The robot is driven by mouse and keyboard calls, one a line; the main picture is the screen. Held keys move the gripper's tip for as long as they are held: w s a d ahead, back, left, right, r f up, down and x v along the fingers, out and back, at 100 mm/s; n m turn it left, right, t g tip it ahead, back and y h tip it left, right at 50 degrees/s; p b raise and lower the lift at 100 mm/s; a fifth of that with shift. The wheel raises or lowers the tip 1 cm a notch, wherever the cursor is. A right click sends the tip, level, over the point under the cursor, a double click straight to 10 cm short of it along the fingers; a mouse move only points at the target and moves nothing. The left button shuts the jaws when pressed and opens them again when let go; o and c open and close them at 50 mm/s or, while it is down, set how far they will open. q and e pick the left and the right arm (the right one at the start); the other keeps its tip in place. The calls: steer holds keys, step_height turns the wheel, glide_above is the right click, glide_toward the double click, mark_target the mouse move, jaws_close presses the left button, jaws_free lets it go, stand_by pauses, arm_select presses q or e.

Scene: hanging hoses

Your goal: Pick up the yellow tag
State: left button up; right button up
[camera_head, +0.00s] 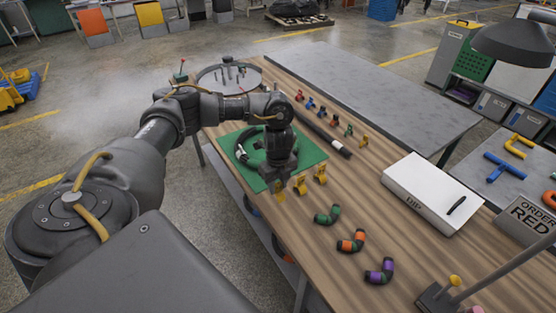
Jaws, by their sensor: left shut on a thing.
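Several yellow tags stand near the right edge of the green mat (233,143). One yellow tag (280,194) is right at the fingertips of my left gripper (277,184), at the front corner of the mat. Two more yellow tags, one in the middle (300,185) and one to its right (320,174), stand on the wooden table just beside it. My left gripper points down and is shut on the tag at its tips. The gripper body hides part of the mat and of the dark coiled hose (245,153) on it. My right gripper is not in view.
Hose pieces with green (328,215), orange (351,241) and purple (380,271) bands lie on the wooden table (345,190) to the right. A row of small coloured tags stands behind.

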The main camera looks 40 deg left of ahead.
arm_select(q)
steer(key=s+d+r, duration=0.6)
steer(key=s+r, duration=0.2)
steer(key=s, duration=0.2)
steer(key=shift+s+d+r+p, duration=0.25)
steer(key=shift+s+d+p, duration=0.15)
steer(key=o, duration=0.4)
steer(key=c, duration=0.4)
steer(key=shift+c, duration=0.2)
